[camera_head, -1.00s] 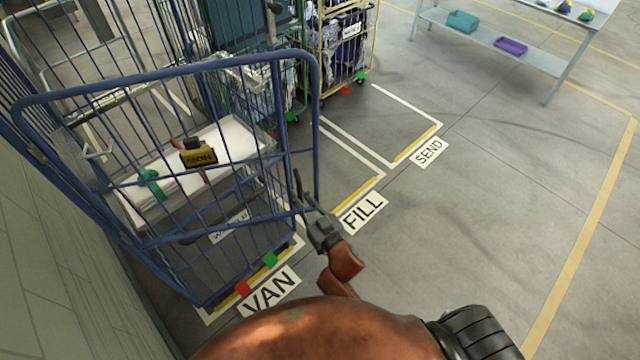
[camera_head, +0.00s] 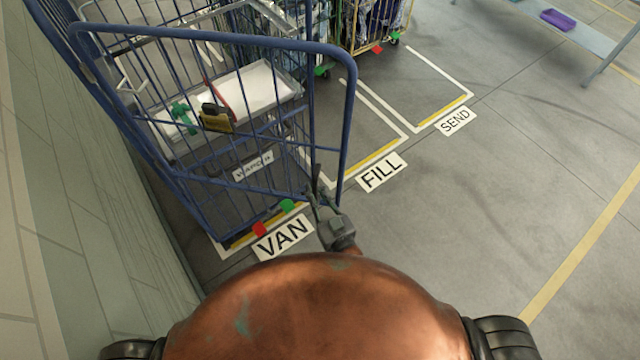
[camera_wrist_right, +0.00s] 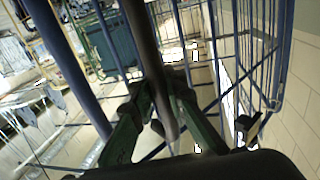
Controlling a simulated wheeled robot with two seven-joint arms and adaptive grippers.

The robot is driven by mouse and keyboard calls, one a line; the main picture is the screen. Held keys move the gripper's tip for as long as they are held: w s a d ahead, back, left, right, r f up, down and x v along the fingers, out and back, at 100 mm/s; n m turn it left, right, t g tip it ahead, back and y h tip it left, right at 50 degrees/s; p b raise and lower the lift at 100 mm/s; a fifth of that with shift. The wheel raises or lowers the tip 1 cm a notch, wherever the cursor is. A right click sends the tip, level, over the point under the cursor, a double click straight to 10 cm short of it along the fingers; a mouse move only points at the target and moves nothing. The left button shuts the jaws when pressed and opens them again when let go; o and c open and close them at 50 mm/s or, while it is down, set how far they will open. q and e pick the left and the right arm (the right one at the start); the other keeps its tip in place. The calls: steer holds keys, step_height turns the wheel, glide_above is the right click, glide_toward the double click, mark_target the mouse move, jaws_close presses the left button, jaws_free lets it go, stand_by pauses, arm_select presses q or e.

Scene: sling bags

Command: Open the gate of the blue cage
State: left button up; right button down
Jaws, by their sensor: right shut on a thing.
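The blue cage (camera_head: 349,120) stands at the left in the head view, on the floor bay marked VAN. Its front frame of blue bars faces me, with a rounded top rail; I cannot tell how far the gate stands open. My right gripper (camera_head: 319,192) is at the lower right front of the cage, beside its right upright. In the right wrist view, the right gripper (camera_wrist_right: 162,98) is shut on a dark upright bar (camera_wrist_right: 140,35), seemingly part of the cage gate. Blue cage bars (camera_wrist_right: 70,70) show on both sides there. My left gripper is not in view.
A white tray (camera_head: 262,88) inside the cage holds a yellow-black item (camera_head: 216,117) and a green item (camera_head: 183,116). Other cages stand behind. A wall (camera_head: 60,190) runs close along the left. The floor on the right is clear, with a table (camera_head: 590,38) far right.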

steer(key=shift+s+d+f, duration=0.1)
steer(key=shift+d, duration=0.15)
steer(key=c, duration=2.1)
jaws_free()
steer(key=shift+s+d, duration=0.1)
steer(key=shift+d, duration=0.1)
steer(key=shift+o, duration=0.7)
steer(key=shift+a, duration=0.2)
steer(key=shift+a, duration=0.1)
steer(key=v, duration=1.2)
steer(key=shift+c, duration=0.4)
